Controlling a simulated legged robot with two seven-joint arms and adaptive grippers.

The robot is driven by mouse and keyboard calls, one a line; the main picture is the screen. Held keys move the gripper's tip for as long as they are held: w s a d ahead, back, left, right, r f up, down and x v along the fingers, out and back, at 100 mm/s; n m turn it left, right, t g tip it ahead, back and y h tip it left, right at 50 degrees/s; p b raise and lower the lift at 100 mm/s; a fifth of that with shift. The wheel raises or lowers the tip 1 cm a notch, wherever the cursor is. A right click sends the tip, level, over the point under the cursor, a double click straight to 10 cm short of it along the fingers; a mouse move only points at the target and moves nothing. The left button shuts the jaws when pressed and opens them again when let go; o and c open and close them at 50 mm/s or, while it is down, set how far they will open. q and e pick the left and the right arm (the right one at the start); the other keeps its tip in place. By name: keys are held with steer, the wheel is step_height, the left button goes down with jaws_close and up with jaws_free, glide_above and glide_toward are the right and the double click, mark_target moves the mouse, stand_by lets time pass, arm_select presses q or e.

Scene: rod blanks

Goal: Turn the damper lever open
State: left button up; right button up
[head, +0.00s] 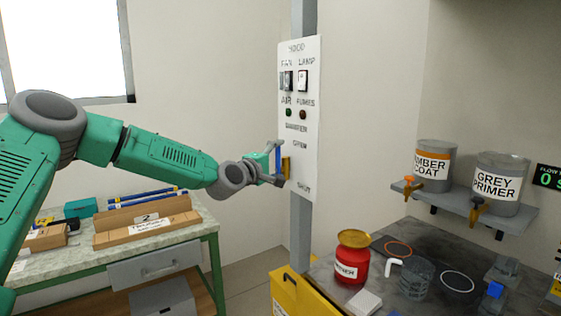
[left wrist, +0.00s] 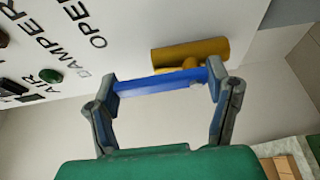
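The damper lever is a blue bar (head: 278,156) in front of a yellow mount (head: 286,167) on the white hood panel (head: 302,60). It stands about upright, between the words OPEN above and SHUT below. My left gripper (head: 272,165) is at the lever. In the left wrist view, the blue bar (left wrist: 162,82) spans the gap between the widely spaced fingertips (left wrist: 163,84), with the yellow mount (left wrist: 190,52) just beyond. The fingers are at the bar's two ends; whether they press on it is unclear. My right gripper is not in view.
The panel carries switches, a green button (head: 289,112) and a red one (head: 303,115), above the lever. A grey post (head: 301,235) stands below. A workbench (head: 205,222) is at left; a dark counter with a red can (head: 351,267) is at right.

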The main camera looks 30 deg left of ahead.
arm_select(q)
steer(key=o, duration=0.3)
steer(key=shift+a, duration=0.3)
steer(key=shift+o, duration=0.2)
steer(key=shift+a+f, duration=0.2)
steer(key=shift+a, duration=0.15)
steer(key=s, duration=1.1)
steer(key=shift+s, duration=0.4)
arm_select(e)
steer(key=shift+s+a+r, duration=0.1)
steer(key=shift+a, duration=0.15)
arm_select(q)
steer(key=shift+d, duration=0.1)
steer(key=shift+d, duration=0.15)
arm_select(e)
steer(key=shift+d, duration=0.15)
